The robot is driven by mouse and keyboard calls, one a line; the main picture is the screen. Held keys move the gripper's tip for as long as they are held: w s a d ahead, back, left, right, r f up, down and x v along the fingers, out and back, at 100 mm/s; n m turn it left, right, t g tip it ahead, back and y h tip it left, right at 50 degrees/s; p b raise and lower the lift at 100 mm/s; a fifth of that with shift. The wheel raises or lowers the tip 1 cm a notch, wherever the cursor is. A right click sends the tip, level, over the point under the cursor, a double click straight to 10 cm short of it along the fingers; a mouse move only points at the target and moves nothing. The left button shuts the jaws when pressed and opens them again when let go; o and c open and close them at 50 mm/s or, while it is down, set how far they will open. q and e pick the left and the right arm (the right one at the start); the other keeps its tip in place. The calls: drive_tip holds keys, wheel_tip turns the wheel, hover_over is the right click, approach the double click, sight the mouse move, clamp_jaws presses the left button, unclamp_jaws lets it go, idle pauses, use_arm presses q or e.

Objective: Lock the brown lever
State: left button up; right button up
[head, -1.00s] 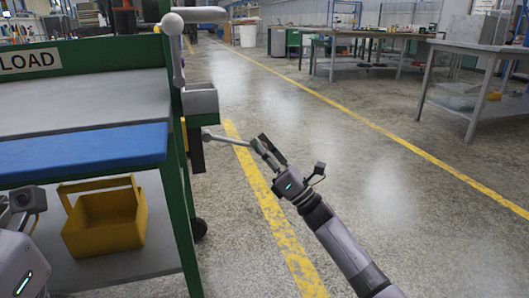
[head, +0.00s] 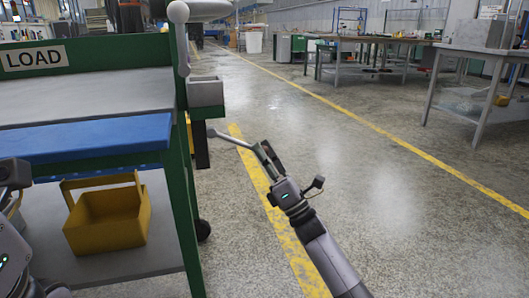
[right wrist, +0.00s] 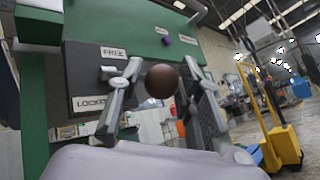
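In the right wrist view, the brown ball knob (right wrist: 161,81) of the lever sits between the two fingers of my right gripper (right wrist: 160,98). A small gap shows between the knob and the left finger, so the gripper looks open around it. Behind are a FREE label (right wrist: 114,52) and, lower, a LOCKED label (right wrist: 89,103). In the head view, a grey lever rod (head: 232,139) runs from the green cart's side to my right gripper (head: 262,150); the fingers hide its end. Only part of my left arm shows at the left edge; its fingertips are not visible.
The green cart (head: 178,130) stands at the left with a LOAD sign (head: 34,58), a blue shelf edge (head: 85,140) and a yellow tote (head: 106,219) below. A grey box (head: 205,91) is on its side.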

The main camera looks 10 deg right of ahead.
drive_tip(key=o, duration=0.3)
drive_tip(key=shift+w+a+f, duration=0.15)
drive_tip(key=shift+a+f, duration=0.05)
drive_tip(key=shift+f, duration=0.05)
drive_tip(key=shift+d+r, duration=0.1)
drive_tip(key=shift+d, duration=0.05)
drive_tip(key=v, duration=1.2)
